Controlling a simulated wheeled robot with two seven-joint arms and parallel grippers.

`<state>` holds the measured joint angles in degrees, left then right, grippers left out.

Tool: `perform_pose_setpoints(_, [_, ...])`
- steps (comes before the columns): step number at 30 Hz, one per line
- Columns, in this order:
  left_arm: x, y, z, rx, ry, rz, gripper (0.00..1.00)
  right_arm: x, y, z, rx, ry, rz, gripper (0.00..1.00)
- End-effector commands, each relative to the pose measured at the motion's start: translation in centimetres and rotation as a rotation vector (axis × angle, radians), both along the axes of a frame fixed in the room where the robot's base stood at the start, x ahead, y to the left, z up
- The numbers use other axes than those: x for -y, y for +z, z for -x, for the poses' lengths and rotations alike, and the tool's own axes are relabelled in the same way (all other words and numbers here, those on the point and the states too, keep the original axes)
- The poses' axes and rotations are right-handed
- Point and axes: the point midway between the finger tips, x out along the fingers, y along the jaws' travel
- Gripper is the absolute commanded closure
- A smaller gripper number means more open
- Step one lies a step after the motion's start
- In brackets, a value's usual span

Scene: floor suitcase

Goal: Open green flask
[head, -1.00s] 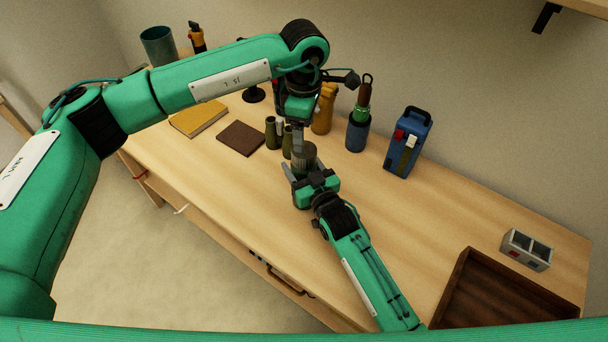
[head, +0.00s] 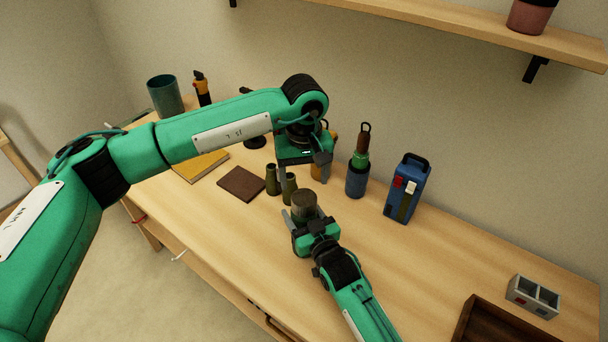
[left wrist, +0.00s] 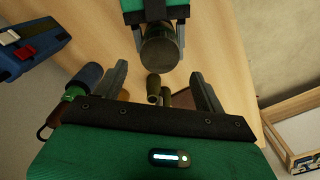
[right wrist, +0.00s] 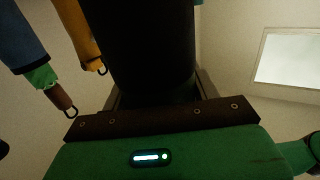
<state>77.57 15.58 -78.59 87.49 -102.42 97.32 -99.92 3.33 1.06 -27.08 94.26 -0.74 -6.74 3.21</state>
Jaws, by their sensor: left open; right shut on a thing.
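A dark olive-green flask (head: 304,204) stands upright in my right gripper (head: 303,217), which is shut around it. In the left wrist view the flask (left wrist: 160,48) shows its round top end. In the right wrist view it is a dark cylinder (right wrist: 140,45) between the fingers. I cannot tell whether a separate lid sits on it. My left gripper (head: 302,174) points down just above and behind the flask top. Its fingers are apart with nothing between them, also in the left wrist view (left wrist: 162,85).
Binoculars (head: 289,188) stand close behind the flask. A brown book (head: 241,184) lies left. A wooden tray (head: 468,318) and grey holder (head: 532,296) are front right.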

Motion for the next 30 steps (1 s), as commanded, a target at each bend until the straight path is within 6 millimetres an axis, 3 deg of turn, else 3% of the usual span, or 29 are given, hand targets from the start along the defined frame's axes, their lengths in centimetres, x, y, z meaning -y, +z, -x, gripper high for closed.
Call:
perform_pose_setpoints(5, [0.0, -1.3, 0.1, -0.004, -0.023, 0.000, 0.28, 0.0, 0.0, 0.0, -0.001, 0.000, 0.000, 1.00])
perform_pose_setpoints(18, [0.0, -7.3, 0.0, -0.002, -0.021, 0.000, 0.28, 0.0, 0.0, 0.0, 0.000, 0.000, 0.001, 1.00])
perform_pose_setpoints(30, [0.0, -8.0, 0.0, 0.000, -0.020, 0.000, 0.30, 0.0, 0.0, 0.0, 0.000, 0.000, 0.001, 1.00])
